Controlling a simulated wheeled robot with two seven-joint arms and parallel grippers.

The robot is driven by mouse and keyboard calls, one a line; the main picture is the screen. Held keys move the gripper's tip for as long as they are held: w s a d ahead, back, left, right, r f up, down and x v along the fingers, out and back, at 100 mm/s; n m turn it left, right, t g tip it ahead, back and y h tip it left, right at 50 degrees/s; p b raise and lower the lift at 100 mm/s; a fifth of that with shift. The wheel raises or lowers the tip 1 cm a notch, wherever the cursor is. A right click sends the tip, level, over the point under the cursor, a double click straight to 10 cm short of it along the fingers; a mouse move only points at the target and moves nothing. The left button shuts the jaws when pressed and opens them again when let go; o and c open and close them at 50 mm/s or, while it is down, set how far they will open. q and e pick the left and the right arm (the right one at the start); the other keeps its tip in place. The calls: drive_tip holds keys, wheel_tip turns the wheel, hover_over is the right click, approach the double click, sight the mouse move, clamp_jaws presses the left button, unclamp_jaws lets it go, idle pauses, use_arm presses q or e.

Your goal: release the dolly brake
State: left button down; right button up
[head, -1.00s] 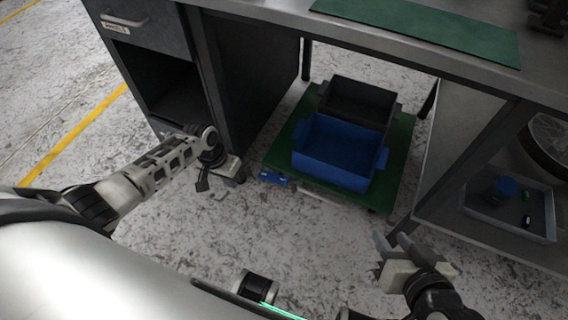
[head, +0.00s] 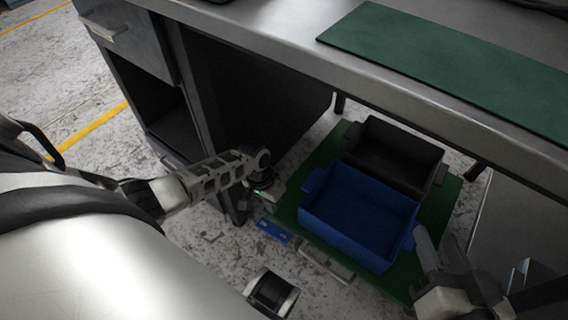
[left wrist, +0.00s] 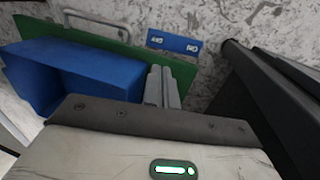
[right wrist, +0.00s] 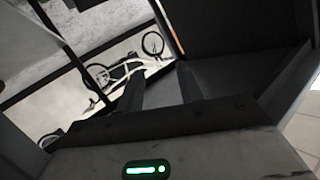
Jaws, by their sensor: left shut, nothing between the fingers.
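The dolly is a low green platform (head: 294,197) under the workbench. A blue brake plate (head: 273,231) sticks out at its near left edge. In the left wrist view, the plate (left wrist: 173,42) carries two small white marks. My left gripper (head: 268,198) is just above the dolly's left corner, near the plate. Its fingers (left wrist: 163,84) are shut and empty, and I see no contact with the plate. My right gripper (head: 438,247) is beside the blue crate's right side. Its fingers (right wrist: 160,85) are apart, with nothing between them.
A blue crate (head: 345,238) and a dark crate (head: 397,146) stand on the dolly. A pale handle bar (head: 325,265) is at its front edge. The cabinet (head: 245,100) stands left, and the bench top (head: 290,38) overhangs. Floor is clear in front of the cabinet.

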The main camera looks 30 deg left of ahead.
sight(281, 235)
drive_tip(key=shift+r, duration=0.1)
